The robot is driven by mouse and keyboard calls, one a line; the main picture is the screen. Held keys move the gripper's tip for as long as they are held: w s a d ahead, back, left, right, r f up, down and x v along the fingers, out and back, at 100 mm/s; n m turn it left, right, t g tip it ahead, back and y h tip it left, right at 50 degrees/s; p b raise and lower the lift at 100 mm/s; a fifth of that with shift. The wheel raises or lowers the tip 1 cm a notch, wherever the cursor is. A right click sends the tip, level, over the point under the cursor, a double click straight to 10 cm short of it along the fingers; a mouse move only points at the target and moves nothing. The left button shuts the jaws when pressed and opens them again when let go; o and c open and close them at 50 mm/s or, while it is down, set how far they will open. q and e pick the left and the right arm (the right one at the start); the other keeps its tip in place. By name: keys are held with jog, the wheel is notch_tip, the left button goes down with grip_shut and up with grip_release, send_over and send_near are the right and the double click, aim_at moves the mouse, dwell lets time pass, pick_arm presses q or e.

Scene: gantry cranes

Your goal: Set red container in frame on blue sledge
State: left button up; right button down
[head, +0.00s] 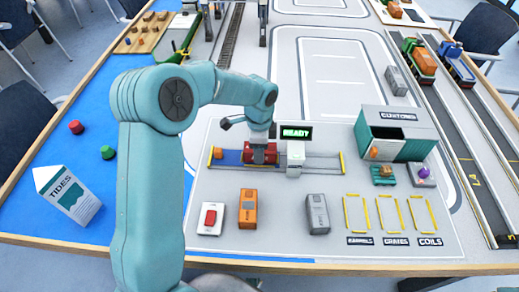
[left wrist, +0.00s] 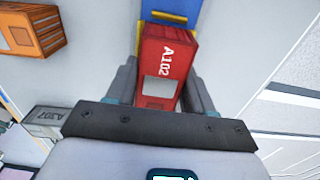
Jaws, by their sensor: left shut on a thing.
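The red container (head: 262,157), marked A102, is between the fingers of my left gripper (head: 261,138), which is shut on it. In the left wrist view, the red container (left wrist: 166,60) lies lengthwise between the two grey fingers (left wrist: 161,88). The blue sledge (head: 229,157) is on the rail track, directly beside or under the container. The left wrist view shows part of the blue sledge (left wrist: 172,13) with a yellow strip just past the container's far end. I cannot tell whether the container touches the sledge. My right gripper is not in view.
A white block (head: 296,153) and a READY sign (head: 296,133) stand right of the container. An orange container (head: 248,209), a grey container (head: 317,213) and a red-button box (head: 210,218) stand in front. A green customs shed (head: 395,135) is at right.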

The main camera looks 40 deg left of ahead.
pick_arm(q)
jog(key=shift+f, duration=0.25)
jog(key=shift+f, duration=0.2)
jog(key=o, duration=1.1)
jog(key=shift+r, duration=0.15)
notch_tip(320, 180, up, 12)
jog(key=shift+p, duration=0.45)
